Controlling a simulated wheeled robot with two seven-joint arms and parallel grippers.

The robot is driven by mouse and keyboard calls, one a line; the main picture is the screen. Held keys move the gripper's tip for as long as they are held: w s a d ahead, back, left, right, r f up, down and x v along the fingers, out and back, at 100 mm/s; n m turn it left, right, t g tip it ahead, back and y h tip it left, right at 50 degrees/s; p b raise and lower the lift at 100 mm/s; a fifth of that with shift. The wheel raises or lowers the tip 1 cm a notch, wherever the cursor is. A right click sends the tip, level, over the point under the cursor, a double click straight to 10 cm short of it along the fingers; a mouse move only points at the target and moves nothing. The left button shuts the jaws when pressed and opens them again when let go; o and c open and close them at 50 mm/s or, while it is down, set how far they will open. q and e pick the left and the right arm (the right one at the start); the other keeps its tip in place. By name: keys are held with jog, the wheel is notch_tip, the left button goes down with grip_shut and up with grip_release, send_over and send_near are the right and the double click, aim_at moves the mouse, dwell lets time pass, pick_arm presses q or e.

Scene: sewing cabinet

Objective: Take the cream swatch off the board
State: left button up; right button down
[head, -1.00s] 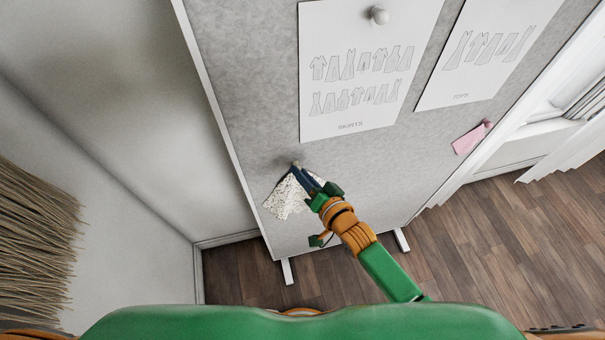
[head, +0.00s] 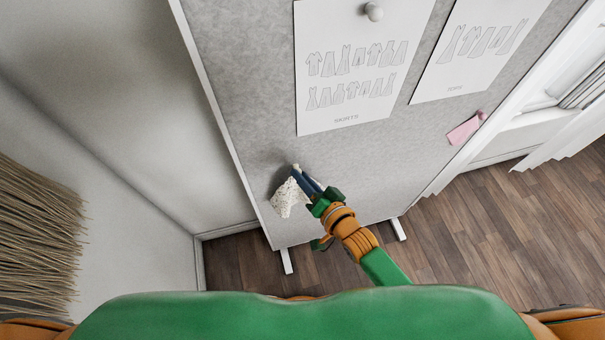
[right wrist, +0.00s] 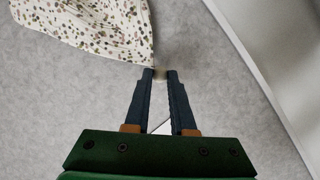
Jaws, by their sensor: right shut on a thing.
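The cream swatch (head: 289,199) with dark speckles hangs low at the left side of the grey board (head: 400,150). It also shows at the upper left of the right wrist view (right wrist: 95,25), one corner reaching the fingertips. My right gripper (head: 298,173) is shut on the small pale pin (right wrist: 160,72) at that corner; the pin shows between the fingertips. A soft shadow lies on the board beside them; whether the pin touches the board is unclear. My left gripper is not in view.
Two white pattern sheets (head: 360,65) (head: 478,45) hang higher on the board. A pink swatch (head: 464,131) is pinned at the right. Broom-like bristles (head: 35,240) stand at the far left. The wooden floor (head: 490,230) is clear.

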jog(key=s+d+p, duration=0.2)
jog(key=s+p, duration=0.1)
jog(key=s, duration=0.6)
jog(key=shift+s+d, duration=0.2)
jog(key=shift+s, duration=0.2)
